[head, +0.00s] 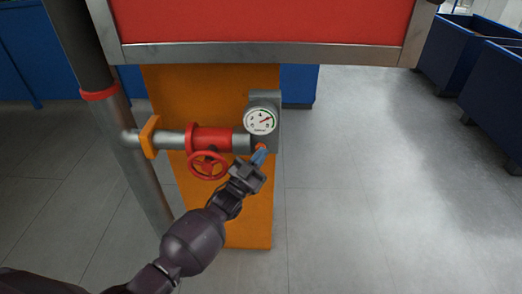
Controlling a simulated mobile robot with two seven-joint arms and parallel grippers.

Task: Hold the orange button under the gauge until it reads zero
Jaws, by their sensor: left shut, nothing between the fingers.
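The round white gauge (261,121) sits on a grey housing (275,104) at the end of a pipe. Its needle is off to one side, but the numbers are too small to read surely. Just below it, a small piece of the orange button (261,146) shows. My left gripper (260,154) is shut and empty, with its blue fingertips at the button. Fingertips cover part of the button, and I cannot tell for certain whether they press it. My right gripper is not in view.
A red valve with a handwheel (207,165) is on the pipe just left of my gripper. An orange panel (248,220) stands behind. A red board with a metal edge (270,53) hangs above. The floor (350,200) to the right is clear; blue bins (495,90) stand far right.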

